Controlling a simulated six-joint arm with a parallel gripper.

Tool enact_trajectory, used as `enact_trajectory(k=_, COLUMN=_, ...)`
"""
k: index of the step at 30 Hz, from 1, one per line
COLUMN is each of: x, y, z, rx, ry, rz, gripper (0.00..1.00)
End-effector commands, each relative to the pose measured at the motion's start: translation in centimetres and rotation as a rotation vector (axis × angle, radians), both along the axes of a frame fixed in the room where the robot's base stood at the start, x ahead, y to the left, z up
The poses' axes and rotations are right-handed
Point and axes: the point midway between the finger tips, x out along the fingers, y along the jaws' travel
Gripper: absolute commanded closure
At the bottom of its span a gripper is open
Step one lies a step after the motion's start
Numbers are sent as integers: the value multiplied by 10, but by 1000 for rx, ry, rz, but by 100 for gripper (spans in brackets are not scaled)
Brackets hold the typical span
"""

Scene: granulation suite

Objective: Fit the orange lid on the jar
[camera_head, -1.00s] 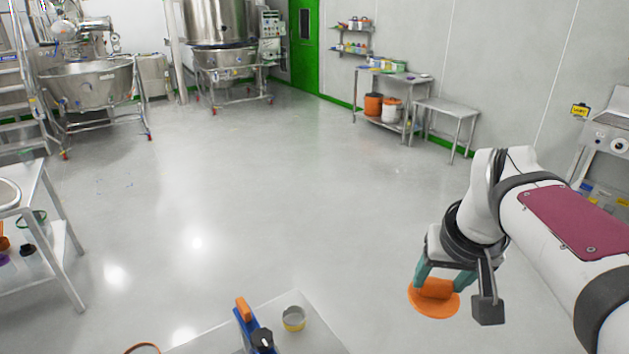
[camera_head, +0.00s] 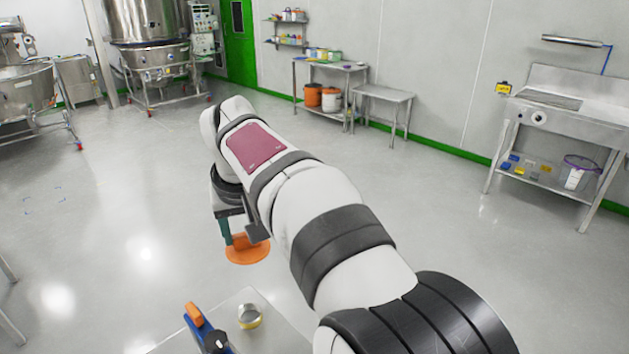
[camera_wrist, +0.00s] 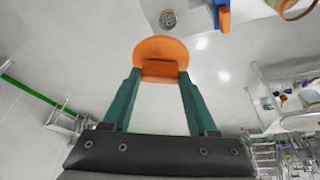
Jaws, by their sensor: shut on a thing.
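The orange lid (camera_head: 248,251) is a round disc with a raised block-shaped grip on top. My gripper (camera_head: 237,232) has teal fingers, shut on that grip, and holds the lid up in the air. In the wrist view the lid (camera_wrist: 161,52) sits between the fingertips of my gripper (camera_wrist: 157,72). The jar (camera_head: 249,316) is a small open metallic cup with a yellowish band, standing on a grey table below the lid in the head view. The jar also shows in the wrist view (camera_wrist: 168,19), beyond the lid and apart from it.
A blue item with an orange top (camera_head: 196,318) and a black knob (camera_head: 216,341) stand left of the jar on the table (camera_head: 283,338). The table around the jar's right side is bare. Open floor surrounds the table. Steel benches stand far off.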

Motion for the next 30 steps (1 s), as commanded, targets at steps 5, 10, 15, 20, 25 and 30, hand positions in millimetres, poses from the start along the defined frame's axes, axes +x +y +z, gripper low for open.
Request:
enact_trajectory(k=5, x=-25, y=114, z=-46, rx=1, ry=5, rz=298, gripper=94)
enact_trajectory(k=10, x=-74, y=210, z=-90, rx=7, ry=1, rz=560, gripper=94)
enact_trajectory(k=15, x=-124, y=273, z=-124, rx=14, ry=-5, rz=747, gripper=94)
enact_trajectory(k=20, x=-149, y=298, z=-140, rx=18, ry=-9, rz=828, gripper=94)
enact_trajectory(k=25, x=-153, y=301, z=-153, rx=17, ry=-8, rz=841, gripper=94)
enact_trajectory(k=30, x=-153, y=301, z=-172, rx=17, ry=-7, rz=839, gripper=94)
